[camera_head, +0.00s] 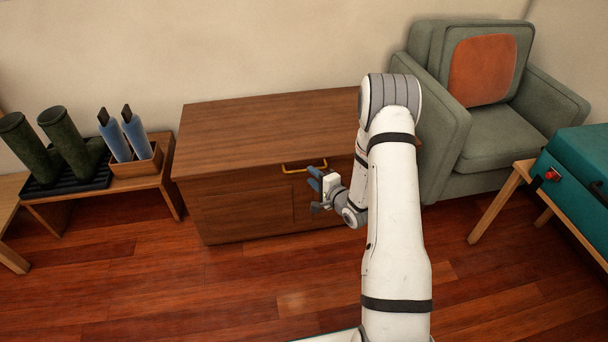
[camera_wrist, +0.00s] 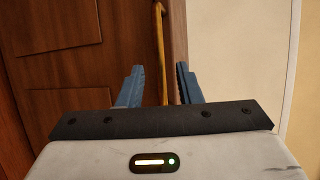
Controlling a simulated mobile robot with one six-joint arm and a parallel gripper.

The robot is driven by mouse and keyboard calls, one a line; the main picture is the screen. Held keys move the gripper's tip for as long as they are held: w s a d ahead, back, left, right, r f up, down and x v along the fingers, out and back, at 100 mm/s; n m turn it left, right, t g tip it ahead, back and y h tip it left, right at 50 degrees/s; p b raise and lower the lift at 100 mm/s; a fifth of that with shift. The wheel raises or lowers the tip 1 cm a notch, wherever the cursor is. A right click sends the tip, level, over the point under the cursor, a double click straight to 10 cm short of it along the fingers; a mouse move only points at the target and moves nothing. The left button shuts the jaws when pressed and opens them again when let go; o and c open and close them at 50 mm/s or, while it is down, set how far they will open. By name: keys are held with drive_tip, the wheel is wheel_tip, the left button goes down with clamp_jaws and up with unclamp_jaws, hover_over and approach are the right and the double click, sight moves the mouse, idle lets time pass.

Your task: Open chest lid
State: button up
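The wooden chest (camera_head: 245,207) stands against the wall in the head view, with its flat lid (camera_head: 265,130) down. A yellow handle (camera_head: 304,167) is on the front at the lid's edge. My gripper (camera_head: 314,190) is in front of the chest, just below and right of the handle. In the wrist view, my gripper's blue fingers (camera_wrist: 157,82) are spread apart. The handle (camera_wrist: 160,50) shows between and beyond them, and the chest's panelled front (camera_wrist: 70,60) fills the left. Neither finger is seen touching the handle. My arm hides the chest's right part in the head view.
A green armchair (camera_head: 455,150) with an orange cushion (camera_head: 483,70) stands right of the chest. A low bench (camera_head: 50,208) with boots (camera_head: 68,140) and blue items (camera_head: 134,134) is at left. A teal case (camera_head: 580,165) lies on a stand at right. Floor in front is clear.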

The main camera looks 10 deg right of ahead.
sight(306, 171)
drive_tip(key=b+x, duration=0.1)
drive_tip(key=x, duration=0.4)
drive_tip(key=shift+w+a, duration=0.1)
clamp_jaws()
idle(0.4)
